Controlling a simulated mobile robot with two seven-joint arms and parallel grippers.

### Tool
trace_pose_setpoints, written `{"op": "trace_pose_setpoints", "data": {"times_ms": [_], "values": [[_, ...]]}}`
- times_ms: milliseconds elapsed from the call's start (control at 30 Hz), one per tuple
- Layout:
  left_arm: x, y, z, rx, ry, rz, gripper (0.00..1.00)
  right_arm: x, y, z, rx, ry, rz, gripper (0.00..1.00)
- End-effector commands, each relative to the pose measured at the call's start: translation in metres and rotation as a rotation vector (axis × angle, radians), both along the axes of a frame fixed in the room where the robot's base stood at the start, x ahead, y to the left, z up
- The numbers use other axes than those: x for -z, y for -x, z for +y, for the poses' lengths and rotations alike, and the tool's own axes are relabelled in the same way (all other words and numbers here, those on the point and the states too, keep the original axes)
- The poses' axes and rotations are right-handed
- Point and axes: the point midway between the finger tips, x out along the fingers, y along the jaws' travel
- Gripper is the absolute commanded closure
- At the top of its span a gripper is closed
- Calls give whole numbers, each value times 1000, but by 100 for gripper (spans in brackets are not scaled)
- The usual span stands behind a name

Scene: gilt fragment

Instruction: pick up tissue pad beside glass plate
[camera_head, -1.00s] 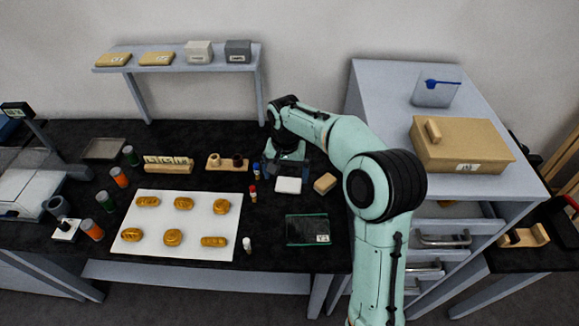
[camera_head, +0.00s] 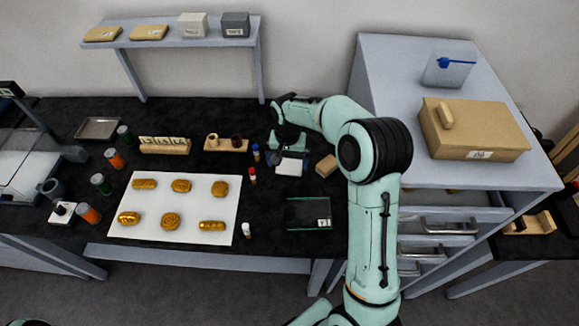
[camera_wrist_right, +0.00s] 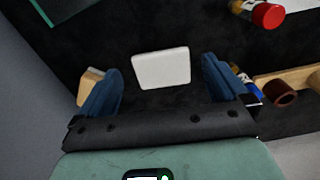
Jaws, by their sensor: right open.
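The tissue pad is a small white square (camera_head: 289,168) lying on the black bench top, behind the dark glass plate (camera_head: 308,213) with green edges and a white label. My right gripper (camera_head: 290,151) is above the pad's far edge and partly covers it in the head view. In the right wrist view the pad (camera_wrist_right: 161,68) lies between and beyond the two blue fingers of the open, empty gripper (camera_wrist_right: 160,82). A corner of the glass plate shows at the wrist view's top left. My left gripper is not in view.
A tan block (camera_head: 326,165) lies right of the pad. A red-capped vial (camera_head: 252,176) and a blue-capped vial (camera_head: 256,152) stand on its left. A white sheet (camera_head: 155,208) with several gold pieces lies further left. The grey drawer cabinet (camera_head: 400,80) stands right.

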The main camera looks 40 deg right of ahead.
Motion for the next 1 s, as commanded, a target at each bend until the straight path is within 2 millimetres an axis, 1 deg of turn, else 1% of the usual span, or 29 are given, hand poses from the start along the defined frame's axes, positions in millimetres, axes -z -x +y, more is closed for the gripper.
{"op": "trace_pose_setpoints", "data": {"times_ms": [200, 300, 400, 567, 600, 667, 700, 733, 1000], "values": [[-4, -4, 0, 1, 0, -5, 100, 32, 0, -2, 1, -1, 3, 0], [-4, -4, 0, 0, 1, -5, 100, 43, 0, -2, 1, -1, 2, 0], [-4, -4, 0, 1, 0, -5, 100, 48, 0, -2, 1, 0, 1, 0], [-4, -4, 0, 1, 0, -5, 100, 48, 0, -2, 1, 0, 0, 0], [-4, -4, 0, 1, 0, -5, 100, 48, -1, -2, 1, 0, 0, 3], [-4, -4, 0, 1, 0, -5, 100, 48, -1, -2, 1, 0, 0, 23], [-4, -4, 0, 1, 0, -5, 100, 47, -1, -2, 1, 0, 0, 36], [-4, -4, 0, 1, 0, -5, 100, 47, -1, -2, 0, 0, 0, 39], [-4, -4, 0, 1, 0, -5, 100, 47, -1, -2, 0, 0, 0, 39]]}}
